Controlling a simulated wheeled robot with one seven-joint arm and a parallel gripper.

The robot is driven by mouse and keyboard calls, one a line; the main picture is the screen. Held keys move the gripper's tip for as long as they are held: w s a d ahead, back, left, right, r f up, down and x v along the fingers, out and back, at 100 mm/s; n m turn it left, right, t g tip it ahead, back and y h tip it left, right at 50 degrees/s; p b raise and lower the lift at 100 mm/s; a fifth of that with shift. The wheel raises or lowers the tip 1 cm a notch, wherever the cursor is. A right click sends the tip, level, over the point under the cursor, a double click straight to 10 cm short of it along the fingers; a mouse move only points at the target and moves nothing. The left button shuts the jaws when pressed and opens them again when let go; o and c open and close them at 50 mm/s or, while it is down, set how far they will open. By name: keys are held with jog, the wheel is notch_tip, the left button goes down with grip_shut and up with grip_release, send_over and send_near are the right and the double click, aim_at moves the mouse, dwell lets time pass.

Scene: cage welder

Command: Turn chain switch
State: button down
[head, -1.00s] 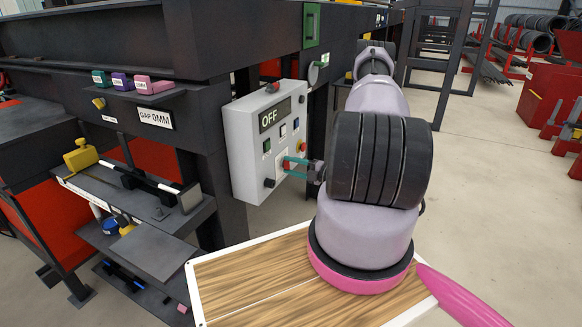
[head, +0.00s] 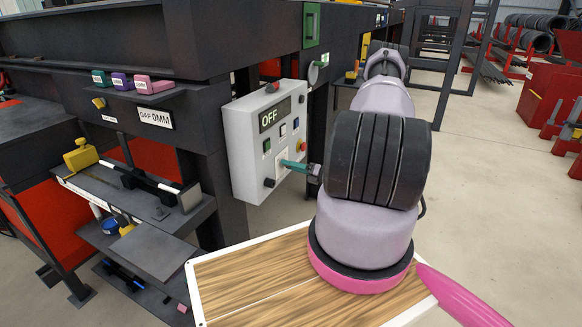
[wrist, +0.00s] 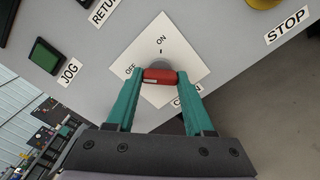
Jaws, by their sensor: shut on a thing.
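The chain switch has a red handle (wrist: 160,76) on a white square plate (wrist: 172,45) marked ON and OFF. A third word at the plate's lower edge is partly hidden by a finger. My gripper (wrist: 160,80) has its teal fingertips shut on the red handle, one at each side. The plate looks tilted in the wrist view. I cannot tell which mark the handle points at. In the head view my gripper (head: 293,166) reaches the front of the grey control box (head: 242,155), and the handle is hidden. The box's display (head: 269,117) reads OFF.
A green button (wrist: 45,56) by a JOG label and a STOP label (wrist: 287,25) lie near the switch. Clear floor (head: 480,180) lies to the right.

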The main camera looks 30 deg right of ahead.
jog(key=shift+s+f+n, duration=0.1)
jog(key=shift+n, duration=0.3)
jog(key=shift+c, duration=1.4)
grip_release()
jog(key=v, duration=1.1)
